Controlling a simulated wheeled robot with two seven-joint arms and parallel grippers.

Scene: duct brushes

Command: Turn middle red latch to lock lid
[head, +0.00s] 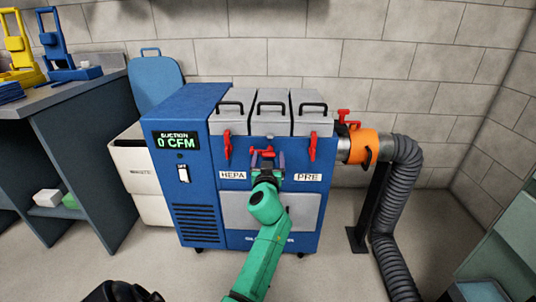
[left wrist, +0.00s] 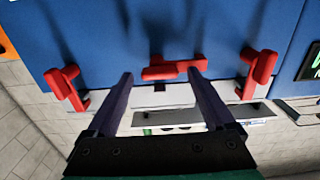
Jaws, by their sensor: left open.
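The middle red latch (head: 265,152) is on the front of the blue machine (head: 190,140), below the middle grey lid (head: 271,120). In the left wrist view the middle latch (left wrist: 172,70) lies sideways, while the red latches on either side point along the front. My left gripper (head: 268,160) is open in front of the middle latch. Its two dark purple fingers (left wrist: 160,77) stand one on each side of the latch, with gaps visible. I cannot tell how far the tips are from the panel.
The left red latch (head: 227,146) and right red latch (head: 313,146) flank the middle one. HEPA and PRE labels sit just below. An orange collar (head: 363,146) and grey hose (head: 398,185) stand right of the machine, a white bin (head: 140,165) left. Floor in front is clear.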

